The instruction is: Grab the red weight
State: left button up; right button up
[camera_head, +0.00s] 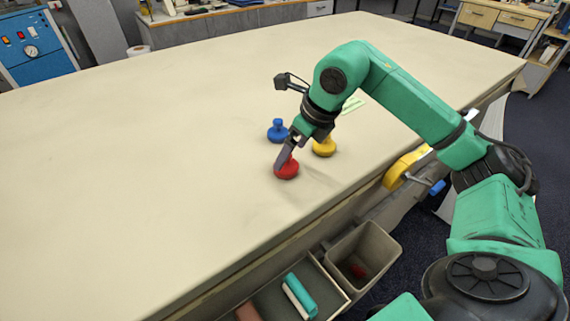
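The red weight (287,170) stands on the cloth table (160,160), near its front edge. It has a round base, and its upper part is hidden by my gripper. My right gripper (283,160) comes down over the red weight from above, with its fingers at the weight's top. The view does not show whether the fingers are open or closed on it. My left gripper is not in view.
A blue weight (277,130) stands just behind the red one, and a yellow weight (324,147) stands to its right, close to my arm. A green-marked card (353,105) lies behind. A grey bin (360,257) and an open drawer (325,282) sit below the front edge. The table's left side is clear.

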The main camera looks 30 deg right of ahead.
jog(key=p+x, duration=0.1)
jog(key=x, duration=0.3)
jog(key=shift+f, duration=0.15)
jog(key=shift+w+f, duration=0.2)
jog(key=shift+f, duration=0.15)
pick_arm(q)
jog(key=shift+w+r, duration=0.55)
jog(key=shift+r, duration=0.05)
pick_arm(e)
jog(key=shift+r, duration=0.1)
grip_shut()
jog(key=shift+r, duration=0.1)
